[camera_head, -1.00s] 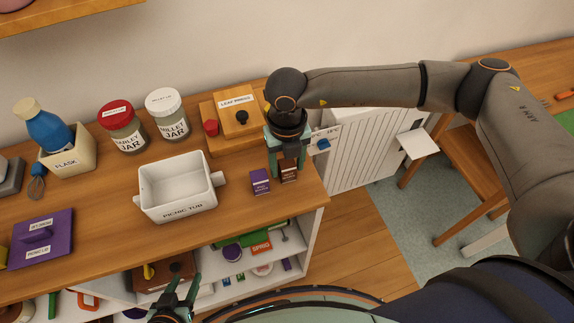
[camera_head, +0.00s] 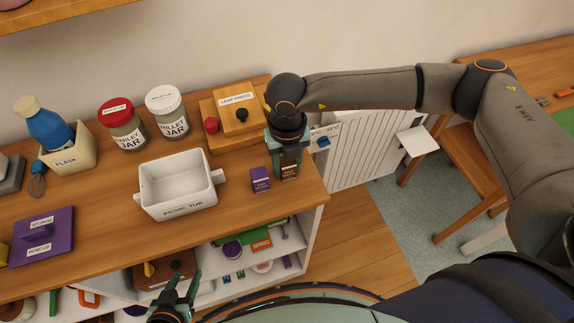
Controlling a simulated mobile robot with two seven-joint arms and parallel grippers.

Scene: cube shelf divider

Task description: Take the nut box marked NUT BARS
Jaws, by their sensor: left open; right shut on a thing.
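A small brown box (camera_head: 289,173) with a white label stands on the wooden counter near its right end; the label is too small to read surely. My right gripper (camera_head: 288,164) points down over it and is shut on it. A purple box (camera_head: 260,180) with a small label stands just to its left. My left gripper (camera_head: 178,291) is open and empty, low in front of the shelf below the counter.
The white picnic tub (camera_head: 180,208) stands left of the boxes. The leaf press (camera_head: 238,120) is close behind my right gripper. Two jars (camera_head: 168,112) and a flask holder (camera_head: 72,155) stand farther left. A purple lid (camera_head: 42,236) lies at the left. The counter ends just right of the boxes.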

